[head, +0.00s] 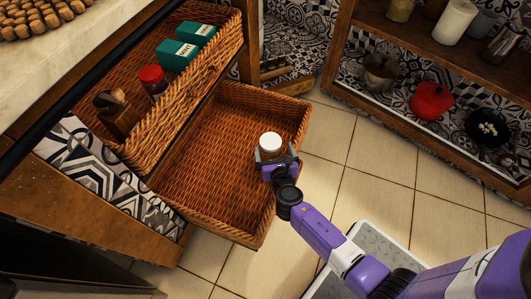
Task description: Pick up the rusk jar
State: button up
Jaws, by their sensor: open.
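A jar with a white lid (270,140) and a brownish body stands at the right side of the lower pulled-out wicker basket; I take it to be the rusk jar, but its label cannot be read. My gripper (274,156) reaches in from the lower right. It is open, with its fingers at either side of the jar's body, below the lid. Whether the fingers touch the jar cannot be told. The jar's lower part is partly hidden by the gripper.
The lower wicker basket (215,150) is otherwise empty. The upper basket (185,108) holds teal mint boxes (178,55), a red-lidded jar (152,80) and a wooden holder (116,115). Shelves with a red pot (431,101) stand at right. Tiled floor (355,150) lies between.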

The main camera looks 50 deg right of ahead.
aim_at(269, 138)
jog(key=b+x, duration=0.1)
jog(key=x, duration=0.1)
jog(key=b+x, duration=0.1)
jog(key=x, duration=0.2)
jog(key=b+x, duration=0.1)
jog(key=x, duration=0.1)
jog(key=shift+w+r, duration=0.25)
jog(key=shift+w, duration=0.1)
jog(key=shift+c, duration=0.5)
grip_shut()
